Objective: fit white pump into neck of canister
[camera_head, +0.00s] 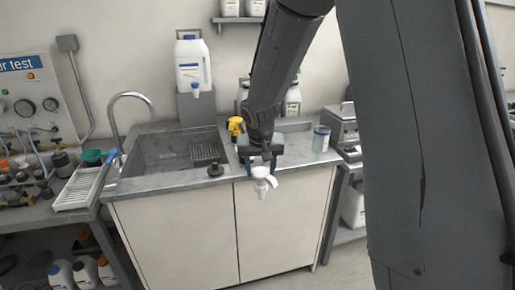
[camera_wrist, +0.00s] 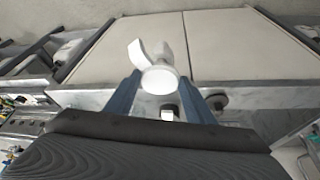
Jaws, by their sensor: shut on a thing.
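The white pump (camera_head: 262,184) is held between the two fingers of my gripper (camera_head: 260,168), in front of the counter's front edge and apart from any canister. The wrist view shows the pump's round white top and splayed arms (camera_wrist: 158,76) between the blue-grey fingers of my gripper (camera_wrist: 160,92). A white canister (camera_head: 193,62) with a blue label stands on a grey stand behind the sink, with a small white tap low on it. Other bottles (camera_head: 293,99) stand behind my arm, partly hidden. I cannot tell which canister is meant, and no open neck shows clearly.
A sink (camera_head: 175,152) with a curved tap (camera_head: 130,97) lies left of my gripper. A black round knob-like piece (camera_head: 215,169) sits on the counter front. Floor in front is partly clear.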

